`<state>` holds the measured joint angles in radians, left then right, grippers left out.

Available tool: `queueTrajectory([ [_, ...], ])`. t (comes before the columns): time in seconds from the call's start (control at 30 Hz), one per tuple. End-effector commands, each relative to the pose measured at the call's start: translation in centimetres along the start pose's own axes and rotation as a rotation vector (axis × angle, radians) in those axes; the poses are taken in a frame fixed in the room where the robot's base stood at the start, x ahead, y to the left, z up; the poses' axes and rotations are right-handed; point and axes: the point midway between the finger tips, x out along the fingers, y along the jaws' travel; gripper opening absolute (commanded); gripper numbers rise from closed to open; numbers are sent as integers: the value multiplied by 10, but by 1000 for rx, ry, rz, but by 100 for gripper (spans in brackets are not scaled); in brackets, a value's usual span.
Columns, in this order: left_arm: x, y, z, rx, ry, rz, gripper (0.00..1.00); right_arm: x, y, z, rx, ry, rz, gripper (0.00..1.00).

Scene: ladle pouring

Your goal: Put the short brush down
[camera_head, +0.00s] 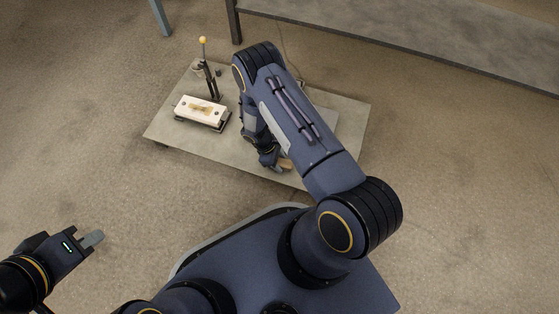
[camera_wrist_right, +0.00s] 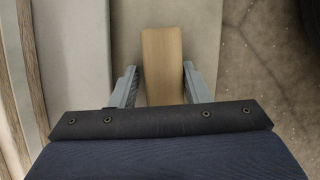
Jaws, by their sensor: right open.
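The short brush (camera_wrist_right: 163,55) shows in the right wrist view as a flat wooden piece on a pale grey surface. It also shows in the head view (camera_head: 286,163), as a small tan patch near the front edge of the low grey table (camera_head: 180,149). My right gripper (camera_wrist_right: 162,86) is open, with one finger on each side of the wood and a small gap on both sides. The brush's near end is hidden behind the gripper body. My left gripper (camera_head: 93,240) is empty, away from the table at lower left; its finger gap cannot be seen.
A white mould block (camera_head: 189,105) with a tan piece on top sits on the table's left part. My right arm hides the table's middle. A grey bench (camera_head: 400,35) stands at the back.

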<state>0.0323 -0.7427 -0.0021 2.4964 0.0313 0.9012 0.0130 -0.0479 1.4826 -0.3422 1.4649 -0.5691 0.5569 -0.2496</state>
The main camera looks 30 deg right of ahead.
Motion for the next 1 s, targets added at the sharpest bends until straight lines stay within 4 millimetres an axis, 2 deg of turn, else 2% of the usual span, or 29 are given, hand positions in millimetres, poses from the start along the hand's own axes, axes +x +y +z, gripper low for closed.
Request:
queueTrajectory([
  [0.03, 1, 0, 0, 0, 0, 0, 0, 4, -10, -1, -4, -1, -18, 54],
  [0.33, -1, 0, 0, 0, 0, 0, 0, 4, -11, 0, -4, -3, -21, 54],
  [0.53, -15, 7, -7, 0, 0, 0, 0, -8, -10, 5, -4, -4, -19, 54],
  [0.83, -42, 19, -21, 0, 0, 0, 0, -67, -8, 11, -3, 0, -11, 54],
  [1.0, -45, 20, -23, 0, 0, 0, 0, -90, -4, 11, 14, 9, -11, 54],
])
